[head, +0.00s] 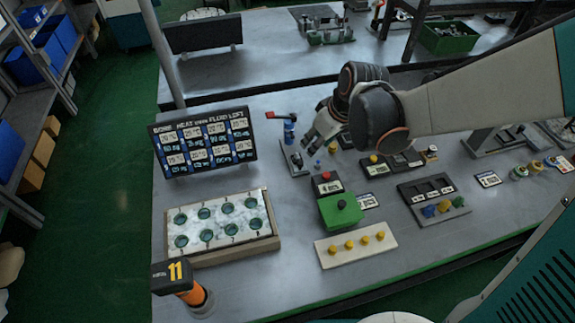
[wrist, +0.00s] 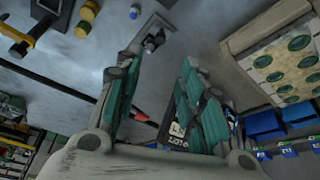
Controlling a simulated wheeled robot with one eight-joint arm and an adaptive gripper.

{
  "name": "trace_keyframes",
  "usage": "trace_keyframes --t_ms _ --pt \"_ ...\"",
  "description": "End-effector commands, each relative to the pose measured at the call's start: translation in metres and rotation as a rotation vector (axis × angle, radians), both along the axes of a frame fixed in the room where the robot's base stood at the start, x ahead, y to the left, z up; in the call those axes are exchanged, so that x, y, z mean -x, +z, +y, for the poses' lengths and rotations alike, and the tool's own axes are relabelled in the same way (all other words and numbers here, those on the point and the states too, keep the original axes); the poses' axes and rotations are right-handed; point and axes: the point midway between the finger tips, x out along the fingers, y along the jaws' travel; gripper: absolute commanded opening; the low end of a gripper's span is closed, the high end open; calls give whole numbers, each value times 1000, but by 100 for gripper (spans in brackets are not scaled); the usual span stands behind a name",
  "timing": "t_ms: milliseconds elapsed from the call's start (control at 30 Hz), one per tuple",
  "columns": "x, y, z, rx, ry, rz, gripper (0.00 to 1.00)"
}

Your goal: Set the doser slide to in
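My gripper (head: 309,141) hangs over the middle of the table in the head view, its fingers pointing down and left. In the wrist view my gripper (wrist: 160,78) has its two teal-padded fingers spread apart with nothing between them. A narrow grey plate with a dark knob (head: 297,160) lies just beside the fingertips; it looks like the doser slide, but I see no readable label. In the wrist view this dark-knobbed plate (wrist: 154,38) is just beyond the left fingertip. I cannot tell its in or out position. No contact shows.
A blue post with a red lever (head: 285,120) stands close behind the plate. A display board (head: 205,141) and a block with round teal wells (head: 268,238) are at left. A green box (head: 340,210) and several small panels stand in front and right. Bare table lies left of the plate.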

Motion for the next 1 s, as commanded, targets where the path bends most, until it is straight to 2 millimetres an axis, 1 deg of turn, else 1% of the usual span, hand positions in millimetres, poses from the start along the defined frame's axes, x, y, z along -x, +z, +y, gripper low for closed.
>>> trace_keyframes --t_ms 133,267,700,900,1000 --pt "2 -2 -5 -17 -60 -3 36" --pt "-3 -16 -1 -17 -61 -3 36" --pt "-28 -94 19 -16 -59 -3 36" --pt "-36 -118 25 -16 -59 -3 36" --pt "-38 -124 27 -16 -59 -3 36"
